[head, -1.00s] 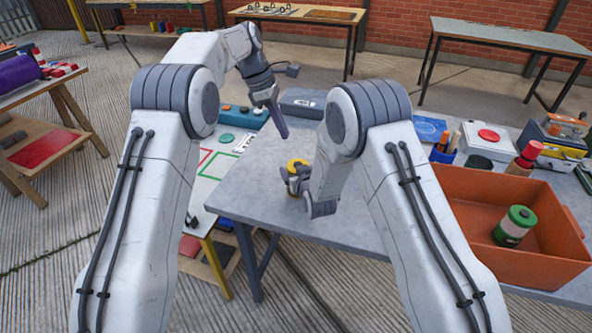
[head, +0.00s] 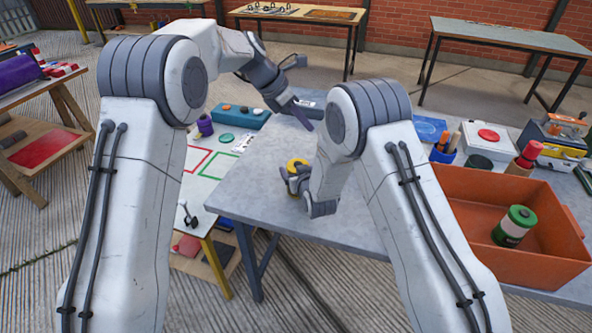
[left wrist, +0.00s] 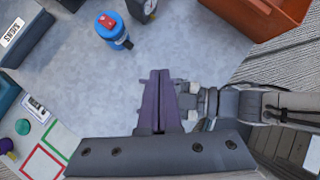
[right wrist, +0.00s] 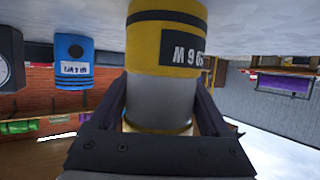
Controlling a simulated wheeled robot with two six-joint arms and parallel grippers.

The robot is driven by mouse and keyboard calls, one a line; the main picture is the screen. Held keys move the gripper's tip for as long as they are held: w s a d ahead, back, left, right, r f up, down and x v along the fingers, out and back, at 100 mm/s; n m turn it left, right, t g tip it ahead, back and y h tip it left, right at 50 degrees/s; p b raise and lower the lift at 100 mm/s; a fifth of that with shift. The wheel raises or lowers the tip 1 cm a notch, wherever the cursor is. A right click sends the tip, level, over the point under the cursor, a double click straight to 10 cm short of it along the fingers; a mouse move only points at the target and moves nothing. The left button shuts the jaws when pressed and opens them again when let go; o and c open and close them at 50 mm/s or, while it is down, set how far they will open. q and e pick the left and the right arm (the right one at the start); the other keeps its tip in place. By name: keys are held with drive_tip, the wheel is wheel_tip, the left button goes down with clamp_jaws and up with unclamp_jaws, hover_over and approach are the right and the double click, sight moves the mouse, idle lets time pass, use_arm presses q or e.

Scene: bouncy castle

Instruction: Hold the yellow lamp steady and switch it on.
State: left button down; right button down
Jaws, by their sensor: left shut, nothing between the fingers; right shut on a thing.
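The yellow lamp (head: 297,162) is on the grey table, partly covered by my right arm. In the right wrist view its yellow part with a dark label (right wrist: 165,45) and its grey section show between the fingers. My right gripper (head: 291,179) is shut on the lamp. My left gripper (head: 310,127) is shut and empty, above the table and on the far side of the lamp in the head view. In the left wrist view the closed purple fingers (left wrist: 160,75) are beside my right gripper (left wrist: 190,98), and the lamp is hidden. No switch shows clearly.
A blue thing with a red top (left wrist: 115,32) and a black dial gauge (left wrist: 142,8) stand on the table (head: 260,190). An orange bin (head: 470,220) holding a green can (head: 514,226) is at right. The table's near left part is clear.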

sight(298, 164)
use_arm(q)
drive_tip(key=shift+s+a+f+n+t+y, duration=0.3)
drive_tip(key=shift+f+n+t, duration=0.55)
drive_tip(key=shift+f+n, duration=1.15)
drive_tip(key=shift+s+a+f+n+t+y, duration=0.1)
drive_tip(key=shift+s+a+f+n+t, duration=0.65)
drive_tip(key=shift+n, duration=2.1)
drive_tip(key=shift+s+a+f+n+t+y, duration=0.15)
drive_tip(key=shift+f+n+t, duration=0.85)
drive_tip(key=shift+f+n, duration=1.1)
drive_tip(key=shift+d+r+n, duration=0.15)
drive_tip(key=shift+r+n, duration=0.15)
drive_tip(key=shift+n, duration=0.05)
